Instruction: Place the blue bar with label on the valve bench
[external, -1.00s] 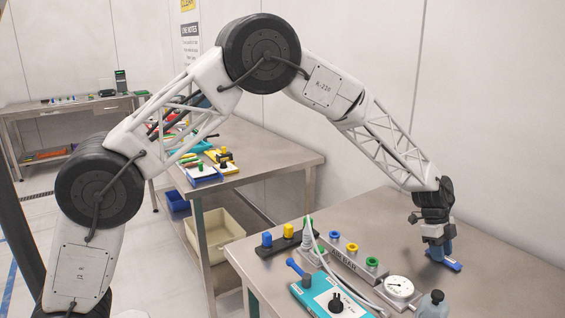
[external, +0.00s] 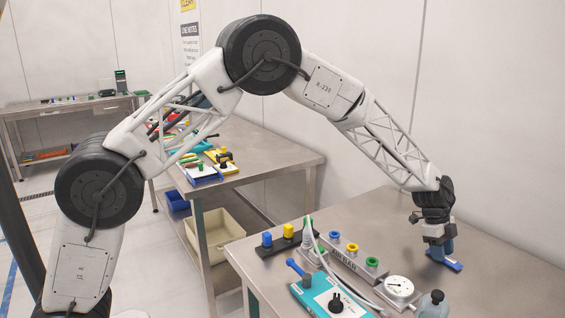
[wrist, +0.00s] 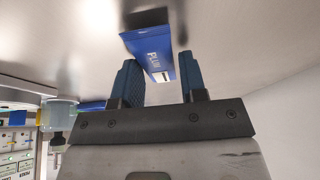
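The blue bar with a white label (wrist: 158,58) lies on the steel bench top in the wrist view. In the external view the blue bar (external: 448,264) shows under my gripper, on the right part of the valve bench (external: 490,285). My gripper (external: 438,252) points down at the bar, low over the bench. In the wrist view my gripper (wrist: 160,78) has its two blue fingers apart, one on each side of the bar. Thin gaps seem to show between the fingers and the bar's near end. Contact with the fingertips is hard to judge.
A second bench (external: 300,160) stands behind. The bench top right of the bar is clear.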

